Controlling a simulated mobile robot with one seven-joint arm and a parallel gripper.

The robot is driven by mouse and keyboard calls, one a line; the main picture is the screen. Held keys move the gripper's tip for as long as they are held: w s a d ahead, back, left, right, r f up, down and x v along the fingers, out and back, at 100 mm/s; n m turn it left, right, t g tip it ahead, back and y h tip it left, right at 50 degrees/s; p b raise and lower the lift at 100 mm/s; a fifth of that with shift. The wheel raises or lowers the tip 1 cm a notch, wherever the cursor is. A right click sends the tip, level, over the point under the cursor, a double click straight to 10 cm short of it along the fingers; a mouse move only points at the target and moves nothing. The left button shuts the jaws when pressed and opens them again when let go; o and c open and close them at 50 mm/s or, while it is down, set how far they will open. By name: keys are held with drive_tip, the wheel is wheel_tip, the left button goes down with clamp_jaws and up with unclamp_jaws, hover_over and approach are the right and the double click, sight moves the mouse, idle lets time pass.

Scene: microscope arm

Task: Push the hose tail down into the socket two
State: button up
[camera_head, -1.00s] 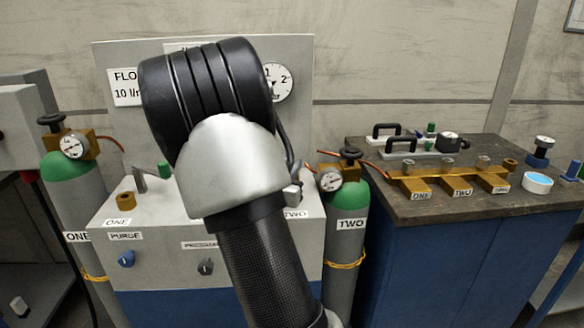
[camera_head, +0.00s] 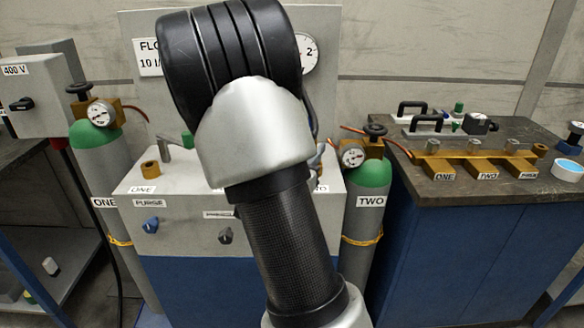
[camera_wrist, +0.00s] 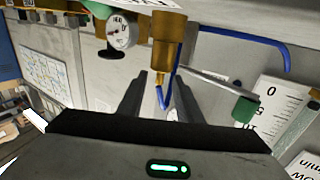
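In the wrist view a brass socket (camera_wrist: 167,30) stands out from the pale panel top at the upper middle. A narrower tip shows at its free end, with a thin blue hose (camera_wrist: 162,98) curving away from it. How deep the hose tail sits in the socket I cannot tell. My gripper (camera_wrist: 159,78) has its two dark fingers apart, one on each side of the hose, and they do not appear to touch it. In the head view my arm hides the gripper and most of socket two.
A lever with a green knob (camera_wrist: 244,110) is right of the fingers in the wrist view. Gas cylinder TWO (camera_head: 368,225) stands right of the panel (camera_head: 190,245), cylinder ONE left. A bench (camera_head: 480,205) with a brass manifold (camera_head: 460,163) is farther right.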

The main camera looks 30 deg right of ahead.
drive_tip(key=p+v, duration=0.1)
drive_tip(key=v, duration=1.3)
drive_tip(key=shift+p, duration=0.35)
drive_tip(key=shift+w, duration=0.15)
